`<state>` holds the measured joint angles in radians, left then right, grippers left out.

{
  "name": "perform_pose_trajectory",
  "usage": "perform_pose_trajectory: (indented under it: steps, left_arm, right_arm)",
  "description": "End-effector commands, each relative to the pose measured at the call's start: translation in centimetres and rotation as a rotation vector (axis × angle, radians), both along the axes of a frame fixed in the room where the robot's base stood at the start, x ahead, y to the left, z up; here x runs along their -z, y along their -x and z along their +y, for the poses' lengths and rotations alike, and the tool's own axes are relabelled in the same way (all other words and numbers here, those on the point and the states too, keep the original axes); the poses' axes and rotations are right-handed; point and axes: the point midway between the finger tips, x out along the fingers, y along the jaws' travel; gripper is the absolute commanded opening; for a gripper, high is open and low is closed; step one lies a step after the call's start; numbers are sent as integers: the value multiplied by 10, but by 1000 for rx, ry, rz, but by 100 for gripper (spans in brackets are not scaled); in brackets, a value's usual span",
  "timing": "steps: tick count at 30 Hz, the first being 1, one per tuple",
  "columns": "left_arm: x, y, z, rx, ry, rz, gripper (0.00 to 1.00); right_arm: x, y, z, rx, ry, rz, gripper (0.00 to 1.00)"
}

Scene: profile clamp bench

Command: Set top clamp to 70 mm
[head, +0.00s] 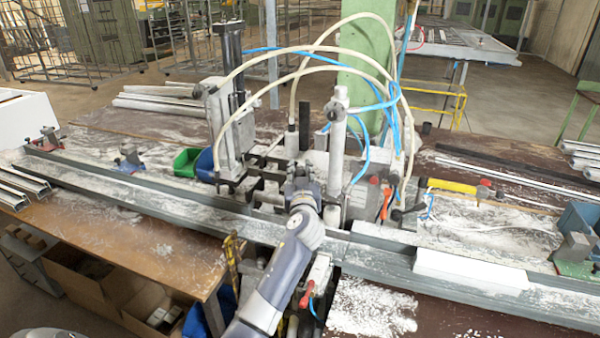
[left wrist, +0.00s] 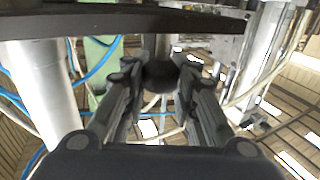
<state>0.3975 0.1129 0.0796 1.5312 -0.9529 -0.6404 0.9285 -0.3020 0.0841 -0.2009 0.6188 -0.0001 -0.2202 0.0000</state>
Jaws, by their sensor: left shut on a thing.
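The clamp unit stands mid-bench in the head view, with a silver column (head: 226,125) on the left and a silver cylinder post (head: 338,150) on the right. My left gripper (head: 301,182) is between them, its arm rising from the bottom. In the left wrist view its two dark fingers (left wrist: 163,95) are shut on a dark round knob (left wrist: 160,74) below a shaft. A dark flat bar (left wrist: 120,20) crosses above the fingers. The knob is hidden by the gripper in the head view. No scale or millimetre reading is legible. My right gripper is not in view.
Pale hoses (head: 310,50) and blue hoses arch over the unit. A long grey rail (head: 130,190) runs along the bench, with a white profile block (head: 470,270) at right. Green (head: 187,160) and blue bins stand left of the unit. A red-handled lever (head: 306,294) is beside my arm.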

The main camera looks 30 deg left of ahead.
Motion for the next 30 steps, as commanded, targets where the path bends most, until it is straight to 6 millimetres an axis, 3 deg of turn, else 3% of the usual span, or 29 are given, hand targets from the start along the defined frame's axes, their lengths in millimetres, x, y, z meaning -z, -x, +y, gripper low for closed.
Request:
perform_pose_trajectory:
  steps: [6,15,16,18,30]
  left_arm:
    - [-36,0,0,-1,-1,-8,0]
    - [-38,0,0,1,-4,-8,0]
    - [-38,0,0,1,-4,-8,27]
    - [-37,0,-1,1,-4,-7,43]
    - [-33,2,-1,0,0,-1,45]
  right_arm:
    - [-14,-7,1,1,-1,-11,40]
    - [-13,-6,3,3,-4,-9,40]
    - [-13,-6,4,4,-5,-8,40]
    - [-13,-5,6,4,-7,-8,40]
    - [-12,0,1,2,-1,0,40]
